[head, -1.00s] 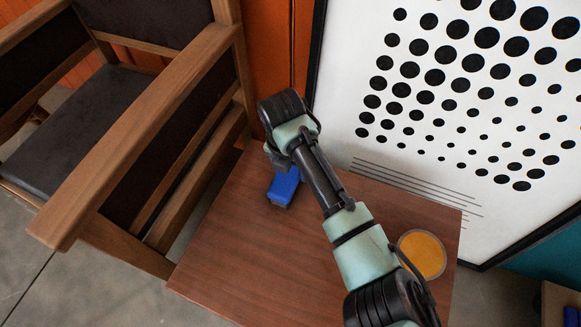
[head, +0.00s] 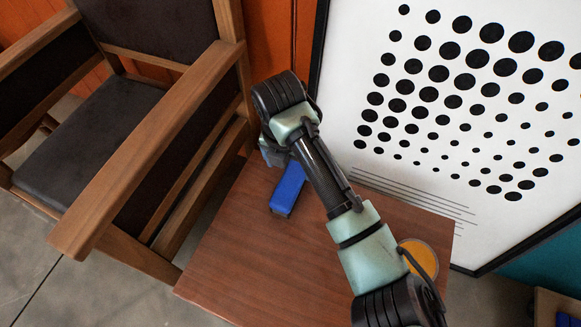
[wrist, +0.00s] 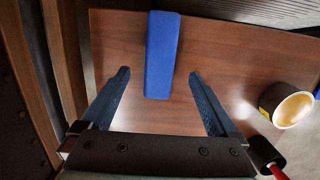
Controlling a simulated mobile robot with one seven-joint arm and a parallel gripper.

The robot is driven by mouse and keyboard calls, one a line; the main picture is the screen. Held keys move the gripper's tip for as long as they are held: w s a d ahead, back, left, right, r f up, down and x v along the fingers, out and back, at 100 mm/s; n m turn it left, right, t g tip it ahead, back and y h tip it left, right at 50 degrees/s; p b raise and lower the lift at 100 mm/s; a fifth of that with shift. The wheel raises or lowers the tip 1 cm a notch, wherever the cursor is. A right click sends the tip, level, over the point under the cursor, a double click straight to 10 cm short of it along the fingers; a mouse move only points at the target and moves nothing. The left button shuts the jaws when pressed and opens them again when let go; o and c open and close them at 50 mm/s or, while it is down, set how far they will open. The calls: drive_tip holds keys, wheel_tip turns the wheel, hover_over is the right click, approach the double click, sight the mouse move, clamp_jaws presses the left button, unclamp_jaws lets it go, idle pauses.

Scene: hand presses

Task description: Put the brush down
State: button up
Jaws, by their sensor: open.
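The blue brush (head: 288,190) lies on the brown wooden table top, near its left back part, partly hidden by my arm in the head view. In the wrist view the brush (wrist: 162,55) is a long blue block lying flat on the wood. My gripper (wrist: 159,73) is open, with its two dark fingers spread on either side of the brush's near end and clear of it. Nothing is held between them. In the head view my gripper is mostly hidden behind my wrist.
A round container with an orange-yellow top (head: 420,258) stands at the table's right, partly behind my arm. A wooden armchair (head: 150,130) stands close on the left. A framed dotted picture (head: 450,110) stands behind. The table top (head: 250,260) is bare at the front.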

drive_tip(key=shift+s+a+r+p, duration=0.1)
drive_tip(key=shift+s+r+p, duration=0.1)
drive_tip(key=shift+r, duration=0.7)
drive_tip(key=shift+s+a+r+p, duration=0.1)
drive_tip(key=shift+r+p, duration=0.1)
drive_tip(key=shift+r, duration=0.7)
drive_tip(key=w+a+r+m+t+y, duration=0.35)
drive_tip(key=w+a+r+t, duration=0.2)
drive_tip(key=a+r, duration=0.3)
wheel_tip(320, 180, up, 39)
drive_tip(key=m+t+y, duration=0.2)
drive_tip(key=m+t, duration=1.3)
drive_tip(key=m, duration=0.4)
hover_over(288, 186)
drive_tip(key=a, duration=0.7)
drive_tip(key=s+d+r+m+t+h, duration=0.4)
drive_tip(key=s+d+r+m+t, duration=0.1)
drive_tip(key=s+d+r+m, duration=0.2)
drive_tip(key=s+r+m, duration=0.1)
drive_tip(key=s+m, duration=0.1)
drive_tip(key=s, duration=0.1)
drive_tip(key=shift+s+d+r+h, duration=0.2)
drive_tip(key=shift+d+r+h, duration=0.05)
drive_tip(key=shift+d+h, duration=0.15)
